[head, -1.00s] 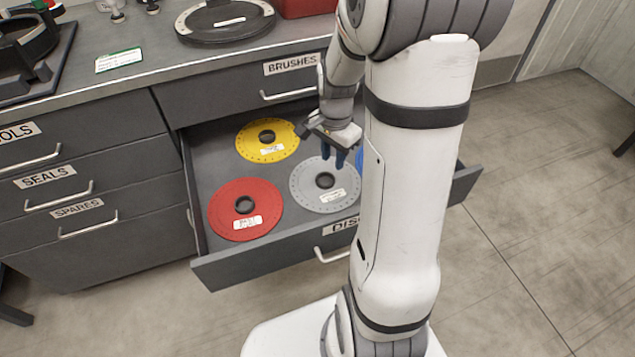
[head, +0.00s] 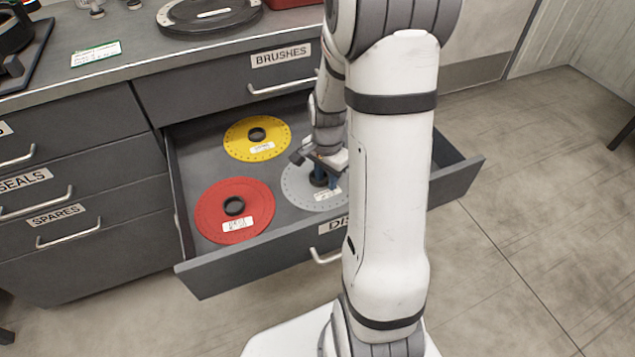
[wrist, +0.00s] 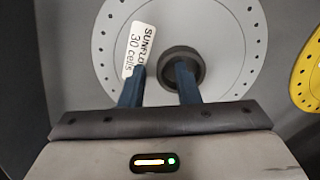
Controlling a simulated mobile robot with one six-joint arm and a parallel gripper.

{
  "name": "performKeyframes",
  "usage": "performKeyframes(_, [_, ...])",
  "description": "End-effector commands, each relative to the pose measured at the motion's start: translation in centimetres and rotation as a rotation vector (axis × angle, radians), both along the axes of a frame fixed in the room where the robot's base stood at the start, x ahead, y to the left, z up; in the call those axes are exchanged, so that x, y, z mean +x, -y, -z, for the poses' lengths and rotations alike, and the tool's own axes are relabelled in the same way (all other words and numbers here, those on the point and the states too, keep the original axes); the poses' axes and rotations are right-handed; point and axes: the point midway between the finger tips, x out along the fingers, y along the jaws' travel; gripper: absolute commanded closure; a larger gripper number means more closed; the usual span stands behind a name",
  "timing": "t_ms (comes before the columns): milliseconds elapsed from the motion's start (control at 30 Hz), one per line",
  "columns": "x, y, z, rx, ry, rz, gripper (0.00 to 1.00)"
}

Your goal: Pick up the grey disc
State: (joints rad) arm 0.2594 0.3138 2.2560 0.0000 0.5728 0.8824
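The grey disc (head: 300,198) lies flat in the open drawer, with a ring of small holes and a dark round hub. In the wrist view, the grey disc (wrist: 232,45) carries a white label (wrist: 138,50) reading "SUNFLO…" and "30 cells", partly covered by a finger. My gripper (wrist: 161,68) is open and empty, with blue fingers over the disc. The right finger overlaps the dark hub (wrist: 196,75); the left finger is left of it, across the label. In the head view, my gripper (head: 321,180) is low over the hub; contact cannot be told.
A red disc (head: 258,205) lies left of the grey one, and a yellow disc (head: 280,137) lies behind. The drawer front (head: 240,262) and side walls surround them. The counter (head: 125,75) above holds a scale-like device (head: 209,15). My arm hides the drawer's right part.

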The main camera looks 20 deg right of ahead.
Motion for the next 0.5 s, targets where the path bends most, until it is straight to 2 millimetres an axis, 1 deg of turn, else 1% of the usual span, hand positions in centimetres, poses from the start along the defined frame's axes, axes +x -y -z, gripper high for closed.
performKeyframes(133, [0.01, -0.02, -0.1, 0.0, 0.001, -0.001, 0.71])
performKeyframes(500, [0.03, -0.06, -0.12, 0.0, 0.001, -0.001, 1.0])
